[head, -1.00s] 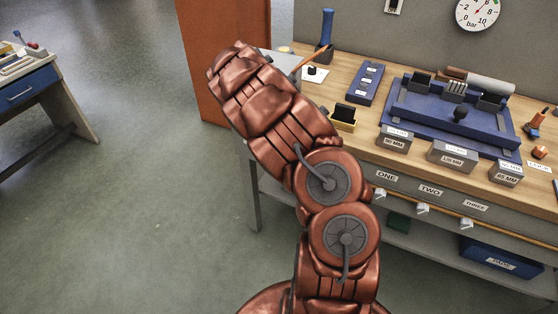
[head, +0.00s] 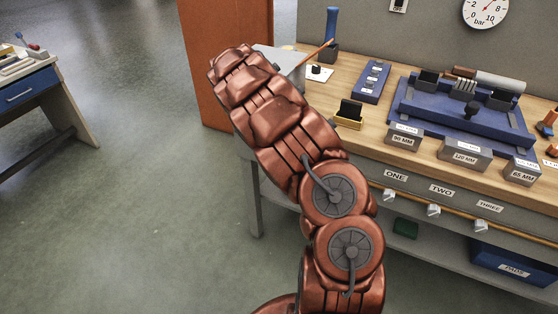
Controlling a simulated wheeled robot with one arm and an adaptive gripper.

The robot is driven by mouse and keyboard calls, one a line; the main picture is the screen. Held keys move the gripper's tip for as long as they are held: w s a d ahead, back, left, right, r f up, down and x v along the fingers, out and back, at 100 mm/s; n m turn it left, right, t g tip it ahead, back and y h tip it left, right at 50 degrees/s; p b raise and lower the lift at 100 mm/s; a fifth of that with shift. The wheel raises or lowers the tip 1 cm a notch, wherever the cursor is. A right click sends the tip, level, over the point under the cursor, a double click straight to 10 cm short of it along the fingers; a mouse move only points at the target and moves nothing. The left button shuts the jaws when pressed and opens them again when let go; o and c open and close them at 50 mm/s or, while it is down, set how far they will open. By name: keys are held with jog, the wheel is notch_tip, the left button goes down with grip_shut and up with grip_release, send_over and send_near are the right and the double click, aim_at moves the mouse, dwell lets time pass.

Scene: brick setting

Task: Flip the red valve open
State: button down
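I cannot make out a red valve for certain in the head view. A thin orange-red bar (head: 313,56) slants up beside a blue upright handle (head: 331,24) at the bench's back left corner; I cannot tell what it belongs to. A brass-coloured pipe (head: 455,217) runs along the bench front, with several pale fittings (head: 433,210) under the labels ONE, TWO and THREE. My copper-coloured arm reaches up and left in front of the bench's left end. My gripper does not show, so its fingers and anything they touch are hidden.
The wooden bench (head: 372,137) carries a blue fixture (head: 460,115), grey labelled blocks (head: 465,152) and a yellow-and-black holder (head: 349,114). A pressure gauge (head: 486,11) hangs on the back panel. An orange-brown panel (head: 225,60) stands behind my arm. Open floor (head: 150,220) lies left.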

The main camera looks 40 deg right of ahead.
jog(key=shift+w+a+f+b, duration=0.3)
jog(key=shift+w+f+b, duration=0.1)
jog(key=shift+b, duration=0.3)
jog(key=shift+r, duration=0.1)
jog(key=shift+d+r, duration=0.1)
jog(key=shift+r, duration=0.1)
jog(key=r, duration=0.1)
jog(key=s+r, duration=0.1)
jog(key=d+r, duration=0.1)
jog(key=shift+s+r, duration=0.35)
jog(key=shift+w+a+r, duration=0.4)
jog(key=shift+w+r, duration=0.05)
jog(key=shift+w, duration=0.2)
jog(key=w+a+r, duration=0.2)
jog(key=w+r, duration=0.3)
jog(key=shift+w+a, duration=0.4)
